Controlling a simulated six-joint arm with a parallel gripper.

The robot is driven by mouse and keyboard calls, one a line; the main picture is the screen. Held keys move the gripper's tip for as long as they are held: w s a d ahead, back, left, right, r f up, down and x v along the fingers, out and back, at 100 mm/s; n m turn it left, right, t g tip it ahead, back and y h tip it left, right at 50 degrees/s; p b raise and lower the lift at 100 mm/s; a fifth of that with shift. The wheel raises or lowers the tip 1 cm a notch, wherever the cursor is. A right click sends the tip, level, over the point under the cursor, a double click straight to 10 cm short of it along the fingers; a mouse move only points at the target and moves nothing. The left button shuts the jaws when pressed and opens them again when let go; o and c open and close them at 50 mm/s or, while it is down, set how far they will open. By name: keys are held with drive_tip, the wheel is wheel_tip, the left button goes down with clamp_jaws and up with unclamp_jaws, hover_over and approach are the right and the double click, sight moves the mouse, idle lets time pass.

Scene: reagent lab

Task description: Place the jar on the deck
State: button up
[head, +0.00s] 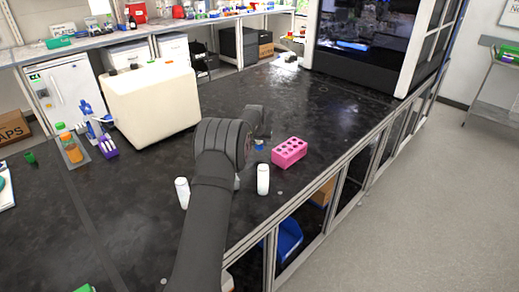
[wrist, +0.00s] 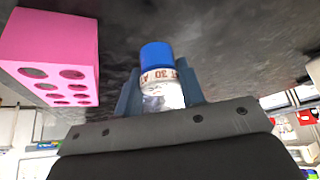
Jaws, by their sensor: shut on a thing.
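The jar (wrist: 162,92) has a blue cap, a clear or whitish body and a printed label. In the wrist view it sits between the two fingers of my gripper (wrist: 160,90), which is shut on it. The capped end points away from the palm. In the head view only a small blue bit of the jar (head: 259,146) shows beside my arm, and my fingers are mostly hidden. The dark deck (head: 310,105) lies behind the jar in the wrist view. I cannot tell whether the jar touches it.
A pink rack with holes (head: 289,152) stands close to the right of my gripper. White bottles stand either side of my arm, one right (head: 263,179) and one left (head: 182,192). A cream box (head: 150,103) is at left. The deck is clear beyond the rack.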

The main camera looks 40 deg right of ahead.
sight(259, 148)
drive_tip(key=shift+f, duration=1.9)
drive_tip(key=o, duration=1)
drive_tip(key=shift+f, duration=0.15)
drive_tip(key=shift+r, duration=0.35)
drive_tip(key=shift+o, duration=0.3)
drive_tip(key=v, duration=1.1)
drive_tip(key=shift+s+a+r, duration=0.15)
drive_tip(key=shift+a+r, duration=0.1)
drive_tip(key=shift+r, duration=0.05)
